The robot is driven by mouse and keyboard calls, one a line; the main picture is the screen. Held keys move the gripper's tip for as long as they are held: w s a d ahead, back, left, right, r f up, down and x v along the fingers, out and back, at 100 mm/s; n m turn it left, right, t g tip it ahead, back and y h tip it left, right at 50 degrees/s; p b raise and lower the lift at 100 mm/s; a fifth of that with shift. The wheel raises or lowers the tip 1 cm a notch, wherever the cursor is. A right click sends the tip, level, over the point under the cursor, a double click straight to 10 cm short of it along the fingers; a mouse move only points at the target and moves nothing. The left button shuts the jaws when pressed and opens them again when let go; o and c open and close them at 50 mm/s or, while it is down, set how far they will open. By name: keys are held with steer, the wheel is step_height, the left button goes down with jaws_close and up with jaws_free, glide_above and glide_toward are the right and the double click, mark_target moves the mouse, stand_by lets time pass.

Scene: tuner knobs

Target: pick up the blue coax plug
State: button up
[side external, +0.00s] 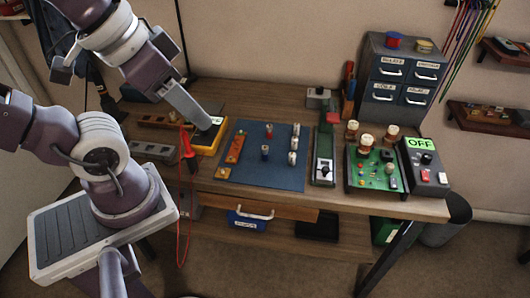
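A small blue plug (265,152) with a pale top stands on the blue mat (272,180), near the mat's middle. A similar red plug (269,131) stands behind it. My gripper (206,121) points down over the yellow-edged device (208,137) left of the mat. It is to the left of the blue plug and apart from it. The fingers show as one narrow shape from this side, so their opening cannot be seen. Nothing is visibly held.
An orange strip (236,147) lies on the mat's left, and several silver connectors (293,143) stand on its right. A red probe (188,150) with a cable is at the left. A slider box (324,160), a green circuit board (375,172) and an OFF box (424,171) stand to the right.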

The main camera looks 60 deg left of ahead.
steer(key=shift+o, duration=0.8)
steer(key=shift+f, duration=0.1)
steer(key=m+g+y, duration=0.4)
steer(key=m+y, duration=0.7)
steer(key=m, duration=0.3)
glide_above(266, 151)
steer(key=s+d, duration=0.3)
steer(key=s, duration=0.5)
step_height(266, 151, down, 17)
steer(key=w+f+m+t, duration=0.1)
steer(key=f+m, duration=0.2)
steer(key=f, duration=0.1)
steer(key=w+d+f+m+t, duration=0.1)
steer(key=w+f+m+t, duration=0.1)
steer(key=f+m, duration=0.1)
steer(key=w+f+m+t, duration=0.1)
steer(key=w+f+m, duration=0.1)
steer(key=f+m, duration=0.1)
steer(key=shift+w+d+f+t+y, duration=0.1)
steer(key=shift+d+f+t+y, duration=0.25)
steer(key=shift+f, duration=0.45)
steer(key=shift+m, duration=0.4)
steer(key=x, duration=0.7)
steer(key=shift+w+a, duration=0.1)
steer(key=shift+w, duration=0.05)
steer(key=shift+c, duration=0.4)
jaws_close()
